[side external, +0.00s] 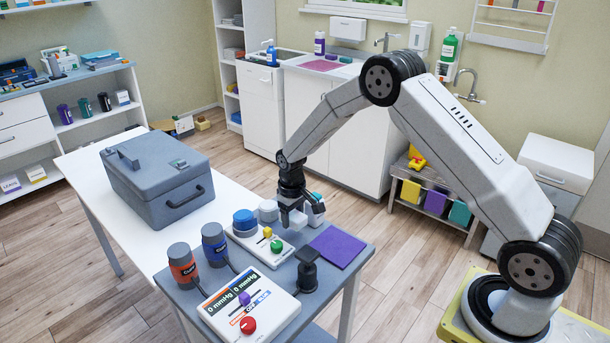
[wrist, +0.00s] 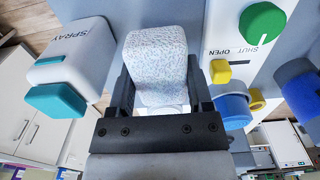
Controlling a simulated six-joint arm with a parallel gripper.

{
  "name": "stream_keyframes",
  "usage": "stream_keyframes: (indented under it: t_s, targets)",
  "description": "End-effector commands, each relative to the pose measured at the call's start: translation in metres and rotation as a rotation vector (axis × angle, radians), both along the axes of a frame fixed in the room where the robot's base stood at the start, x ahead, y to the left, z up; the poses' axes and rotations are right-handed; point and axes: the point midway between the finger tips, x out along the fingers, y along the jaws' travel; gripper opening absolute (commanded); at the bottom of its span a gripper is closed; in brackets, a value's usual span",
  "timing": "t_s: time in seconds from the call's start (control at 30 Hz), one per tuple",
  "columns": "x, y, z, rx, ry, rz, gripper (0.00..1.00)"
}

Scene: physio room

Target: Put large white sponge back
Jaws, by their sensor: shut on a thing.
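The large white sponge (wrist: 155,52), a pale speckled block, is between the two black fingers of my gripper (wrist: 160,98) in the wrist view. The fingers are shut on its sides, and its far end sticks out beyond them. In the side external view my gripper (side external: 292,212) points down over the back of the grey worktop, with the white sponge (side external: 298,222) at its tips. The sponge is beside the spray bottle and the white valve panel. I cannot tell whether its underside touches the worktop.
A spray bottle (wrist: 72,55) with a teal nozzle stands close to the gripper. The valve panel (side external: 262,245) has green, yellow and blue knobs. A purple cloth (side external: 338,247) lies in front. A grey case (side external: 157,178), cuff bottles (side external: 183,265) and a gauge box (side external: 250,300) stand nearby.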

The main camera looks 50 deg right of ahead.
Motion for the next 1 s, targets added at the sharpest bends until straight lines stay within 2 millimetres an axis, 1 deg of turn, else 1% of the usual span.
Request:
stream_keyframes:
  t_s: [0.23, 0.37, 0.5, 0.63, 1.0]
  targets:
    - [0.002, 0.0, -0.002, 0.0, 0.0, 0.0, 0.18]
    - [0.006, -0.001, -0.008, 0.0, 0.001, 0.0, 0.18]
    - [0.005, -0.001, -0.025, 0.0, 0.002, 0.0, 0.18]
    - [0.006, -0.001, -0.035, 0.0, 0.001, 0.0, 0.18]
    - [0.006, -0.001, -0.038, 0.0, -0.001, 0.0, 0.18]
